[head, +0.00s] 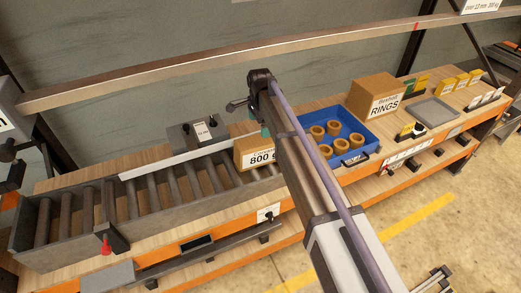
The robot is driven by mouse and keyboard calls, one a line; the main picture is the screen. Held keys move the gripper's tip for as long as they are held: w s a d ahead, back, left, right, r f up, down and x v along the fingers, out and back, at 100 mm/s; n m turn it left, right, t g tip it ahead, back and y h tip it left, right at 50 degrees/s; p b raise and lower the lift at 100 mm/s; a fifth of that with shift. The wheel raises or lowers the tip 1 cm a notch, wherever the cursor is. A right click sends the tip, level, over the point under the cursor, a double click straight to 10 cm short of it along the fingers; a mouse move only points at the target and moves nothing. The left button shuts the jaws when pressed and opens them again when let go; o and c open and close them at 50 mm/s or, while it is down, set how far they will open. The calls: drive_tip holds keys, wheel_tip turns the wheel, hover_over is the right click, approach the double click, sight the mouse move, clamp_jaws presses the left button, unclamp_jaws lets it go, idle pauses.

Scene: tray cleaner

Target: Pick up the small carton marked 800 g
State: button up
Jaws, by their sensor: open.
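The small brown carton (254,152) marked 800 g stands at the right end of the roller conveyor, in the middle of the head view. Its printed front faces me, and its right side is partly hidden by my arm. My gripper (240,104) is at the far end of my arm, above and behind the carton as seen here. It looks apart from the carton and holds nothing that I can see. The fingers are small and dark, and their exact height over the carton cannot be told.
A roller conveyor (90,243) runs left of the carton. A grey box with knobs (198,132) stands behind it. Right of my arm are a blue bin (372,137) with several tan rings, a larger RINGS carton (377,98) and a grey tray (433,112). A long rail (200,64) crosses above.

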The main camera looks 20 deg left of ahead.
sight(261, 139)
wheel_tip(261, 139, down, 6)
drive_tip(key=b, duration=0.4)
drive_tip(key=shift+r, duration=0.25)
drive_tip(key=f+b, duration=0.2)
drive_tip(key=b, duration=0.1)
drive_tip(key=f+b, duration=0.2)
drive_tip(key=f, duration=0.1)
drive_tip(key=shift+s+d+f+b, duration=0.15)
drive_tip(key=shift+s+d+b, duration=0.05)
drive_tip(key=shift+b, duration=0.2)
drive_tip(key=shift+r, duration=0.25)
drive_tip(key=shift+c, duration=0.5)
drive_tip(key=c, duration=1.4)
